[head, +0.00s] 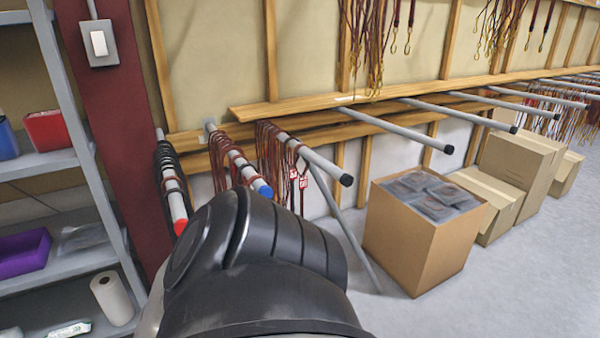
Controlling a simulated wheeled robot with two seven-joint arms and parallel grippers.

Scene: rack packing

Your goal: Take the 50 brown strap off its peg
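Reddish-brown straps (268,155) hang on a grey peg with a black end cap (346,180). Small red-and-white tags (303,182) hang among them near the peg's middle; their print is too small to read. More brown straps (225,160) hang on the blue-tipped peg (264,190) to the left. Dark straps (165,165) hang on the red-tipped peg (180,227) at far left. A large black part of my arm fills the bottom centre and hides the lower ends of some straps. Neither gripper shows in this view.
An open cardboard box (415,240) with dark packed items stands on the floor right of the pegs. Closed boxes (520,165) stand behind it. Several bare pegs (400,130) jut out at right. Metal shelves (60,160) and a dark red post (115,130) stand left.

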